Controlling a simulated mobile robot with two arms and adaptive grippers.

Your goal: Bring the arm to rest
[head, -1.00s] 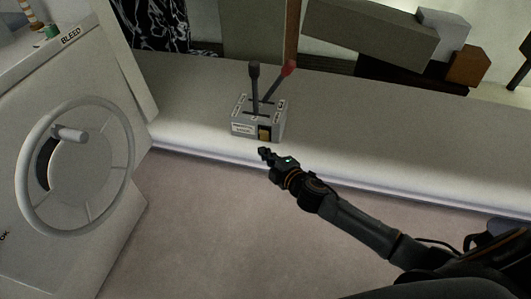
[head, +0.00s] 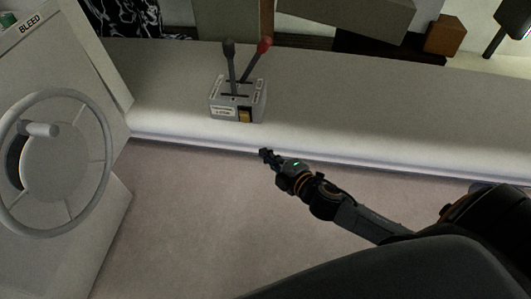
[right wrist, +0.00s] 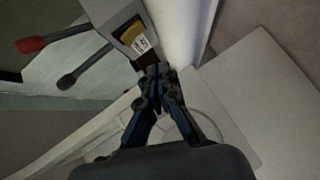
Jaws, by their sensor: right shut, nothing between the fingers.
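My right gripper (head: 266,155) is shut and empty in the head view. It is in front of and below the edge of the grey bench, apart from the lever box. In the right wrist view its fingertips (right wrist: 158,72) are together. The grey lever box (head: 238,99) stands on the bench, with a black-knobbed lever (head: 230,62), a red-knobbed lever (head: 256,60) and a yellow part on its front. The box also shows in the right wrist view (right wrist: 122,20). My left gripper is not in view.
A white cabinet with a large handwheel (head: 98,165) and a BLEED label stands at the left. The long bench (head: 350,105) runs across the view. A brown block (head: 445,36) is at the back right. The floor (head: 200,230) between cabinet and arm is clear.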

